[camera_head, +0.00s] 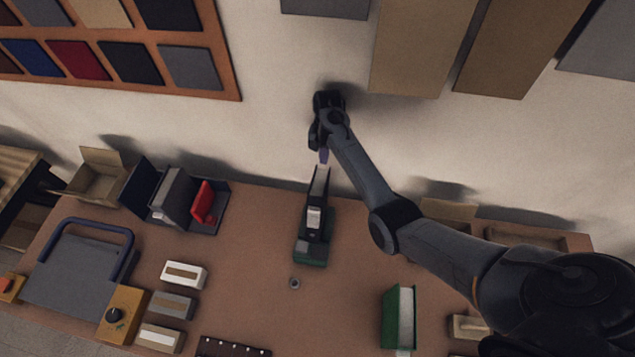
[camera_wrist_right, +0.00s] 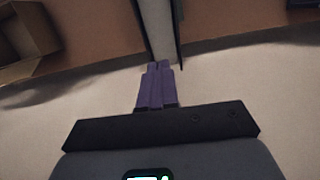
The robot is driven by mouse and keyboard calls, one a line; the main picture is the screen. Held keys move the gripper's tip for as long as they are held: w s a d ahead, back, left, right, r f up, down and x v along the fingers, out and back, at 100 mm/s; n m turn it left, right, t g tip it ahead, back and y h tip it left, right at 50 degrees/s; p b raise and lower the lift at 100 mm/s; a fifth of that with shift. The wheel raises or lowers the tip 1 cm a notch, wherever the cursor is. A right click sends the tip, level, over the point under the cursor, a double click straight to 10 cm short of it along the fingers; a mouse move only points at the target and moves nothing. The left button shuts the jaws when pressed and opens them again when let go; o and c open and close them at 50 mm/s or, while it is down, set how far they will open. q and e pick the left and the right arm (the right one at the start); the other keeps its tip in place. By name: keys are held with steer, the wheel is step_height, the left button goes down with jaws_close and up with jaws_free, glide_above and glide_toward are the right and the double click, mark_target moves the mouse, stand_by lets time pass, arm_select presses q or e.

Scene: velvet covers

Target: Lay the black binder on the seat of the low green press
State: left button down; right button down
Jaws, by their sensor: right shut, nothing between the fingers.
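The black binder (camera_head: 313,217), with a pale label and pale page edges, is at the back middle of the table. Its near end meets the low green press (camera_head: 312,262); it appears to lie on it, though the exact contact is hard to tell. My right gripper (camera_head: 324,157) has purple fingers, shut and empty, just beyond the binder's far end. In the right wrist view the shut fingertips (camera_wrist_right: 158,66) point at the binder's pale page edges (camera_wrist_right: 160,30) between dark covers, with no clear grip on it. My left gripper is not in view.
A green binder-like item (camera_head: 390,318) stands front right. A rack with dark and red items (camera_head: 203,205) and an open box (camera_head: 97,178) are back left. Several small boxes (camera_head: 184,274) lie left of centre. A small round piece (camera_head: 295,283) lies on otherwise clear table.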

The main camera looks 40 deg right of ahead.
mark_target(316, 196)
steer(key=shift+s+a+r+p, duration=0.15)
steer(key=shift+s+a+p, duration=0.15)
steer(key=shift+a+p, duration=0.2)
steer(key=s+a+p, duration=0.2)
steer(key=a, duration=0.1)
steer(key=s+a+p, duration=0.1)
steer(key=s+a, duration=0.1)
steer(key=a, duration=0.1)
steer(key=s+a+p, duration=0.2)
steer(key=a, duration=0.1)
steer(key=shift+s+p, duration=0.25)
steer(key=shift+p, duration=0.05)
steer(key=shift+d+f, duration=0.1)
steer(key=shift+f, duration=0.2)
steer(key=shift+w+d+f, duration=0.1)
steer(key=shift+f, duration=0.55)
steer(key=shift+f, duration=0.1)
